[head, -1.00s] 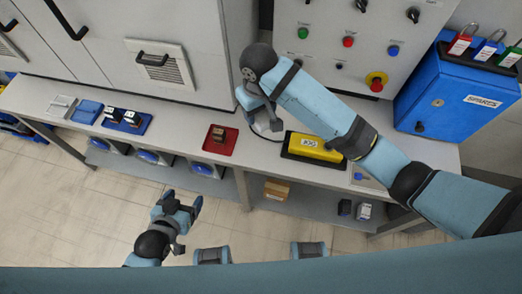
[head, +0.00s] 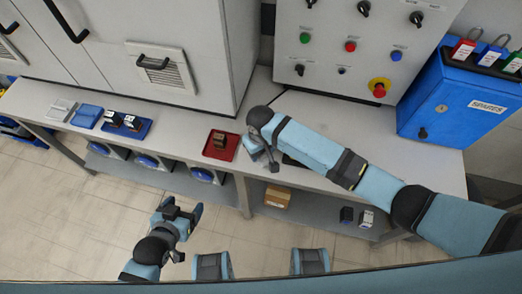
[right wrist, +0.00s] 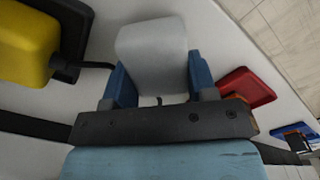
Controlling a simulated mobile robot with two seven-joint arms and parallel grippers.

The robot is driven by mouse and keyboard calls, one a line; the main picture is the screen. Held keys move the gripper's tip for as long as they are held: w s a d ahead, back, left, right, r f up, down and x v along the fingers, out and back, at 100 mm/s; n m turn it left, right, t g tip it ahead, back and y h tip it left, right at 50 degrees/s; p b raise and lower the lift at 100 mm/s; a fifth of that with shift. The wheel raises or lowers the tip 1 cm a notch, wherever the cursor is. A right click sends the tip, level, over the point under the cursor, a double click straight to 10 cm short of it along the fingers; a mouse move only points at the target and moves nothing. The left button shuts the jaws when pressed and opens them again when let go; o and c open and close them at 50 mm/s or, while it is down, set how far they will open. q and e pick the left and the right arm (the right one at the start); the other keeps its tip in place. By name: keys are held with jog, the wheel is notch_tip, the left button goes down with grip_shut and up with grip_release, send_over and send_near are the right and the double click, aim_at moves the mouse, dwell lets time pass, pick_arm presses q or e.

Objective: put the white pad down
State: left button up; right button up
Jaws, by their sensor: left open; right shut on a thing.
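The white pad (right wrist: 152,48) is between the two blue fingers of my right gripper (right wrist: 159,80) in the right wrist view. The gripper is shut on it. In the head view my right gripper (head: 262,153) is over the bench, just right of the red tray; the pad cannot be made out there. I cannot tell whether the pad touches the bench top. My left gripper (head: 180,212) is open and empty, over the floor in front of the bench.
A yellow-topped device (right wrist: 25,40) with a black cable is beside the pad. A blue spares box (head: 455,105) stands at right.

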jog(key=shift+f, duration=0.25)
jog(key=shift+f, duration=0.2)
jog(key=o, duration=0.9)
jog(key=shift+r, duration=0.15)
notch_tip(320, 180, up, 12)
jog(key=p, duration=0.1)
